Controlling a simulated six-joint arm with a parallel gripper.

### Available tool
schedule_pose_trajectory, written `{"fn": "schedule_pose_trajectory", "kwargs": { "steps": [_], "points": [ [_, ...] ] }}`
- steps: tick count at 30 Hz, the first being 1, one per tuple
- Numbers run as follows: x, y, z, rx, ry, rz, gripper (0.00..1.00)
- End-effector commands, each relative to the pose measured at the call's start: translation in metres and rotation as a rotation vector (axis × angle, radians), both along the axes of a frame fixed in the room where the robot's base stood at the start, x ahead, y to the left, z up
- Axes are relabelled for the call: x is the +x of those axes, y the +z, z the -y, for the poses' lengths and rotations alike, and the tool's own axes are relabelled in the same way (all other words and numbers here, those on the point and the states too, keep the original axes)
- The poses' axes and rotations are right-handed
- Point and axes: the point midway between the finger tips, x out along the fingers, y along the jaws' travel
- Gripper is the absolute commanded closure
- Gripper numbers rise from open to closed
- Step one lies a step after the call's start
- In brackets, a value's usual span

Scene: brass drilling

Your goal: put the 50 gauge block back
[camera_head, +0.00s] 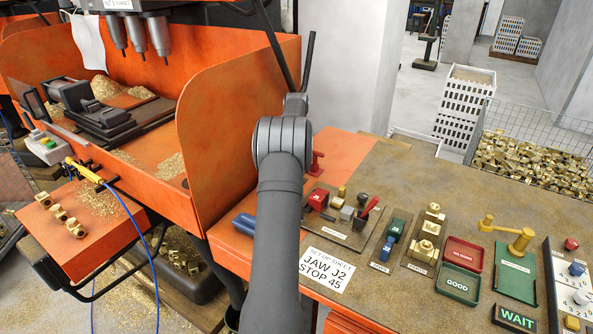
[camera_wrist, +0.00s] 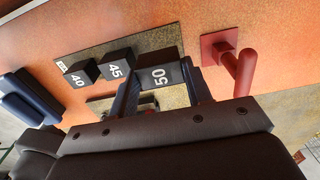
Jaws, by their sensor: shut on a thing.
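The 50 gauge block (camera_wrist: 166,74), dark with a white number, sits between the two fingers of my gripper (camera_wrist: 158,80) in the wrist view. The fingers are shut on its sides. The 45 block (camera_wrist: 116,64) and the 40 block (camera_wrist: 80,74) stand in a row to its left on a dark plate (camera_wrist: 145,42). The 50 block is close to the plate's right end; I cannot tell whether it touches the plate. In the head view my own arm hides the gripper and the blocks.
A red post with a bent handle (camera_wrist: 243,72) stands close to the right of my gripper. A dark blue object (camera_wrist: 28,97) lies at left. In the head view, an orange machine guard (camera_head: 225,120) rises left of my arm; the setup sheet (camera_head: 325,267) lies to its right.

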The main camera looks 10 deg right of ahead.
Motion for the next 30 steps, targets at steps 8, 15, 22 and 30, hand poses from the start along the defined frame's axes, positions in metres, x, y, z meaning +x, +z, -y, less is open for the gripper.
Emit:
{"fn": "schedule_pose_trajectory", "kwargs": {
  "steps": [8, 15, 22, 30],
  "points": [
    [0.000, -0.035, 0.000, 0.000, -0.001, 0.000, 0.97],
    [0.000, -0.037, 0.000, -0.001, -0.001, 0.002, 0.97],
    [-0.001, -0.041, 0.000, 0.000, -0.001, 0.000, 0.46],
    [-0.001, -0.040, 0.000, -0.001, -0.001, 0.001, 0.46]
  ]
}}
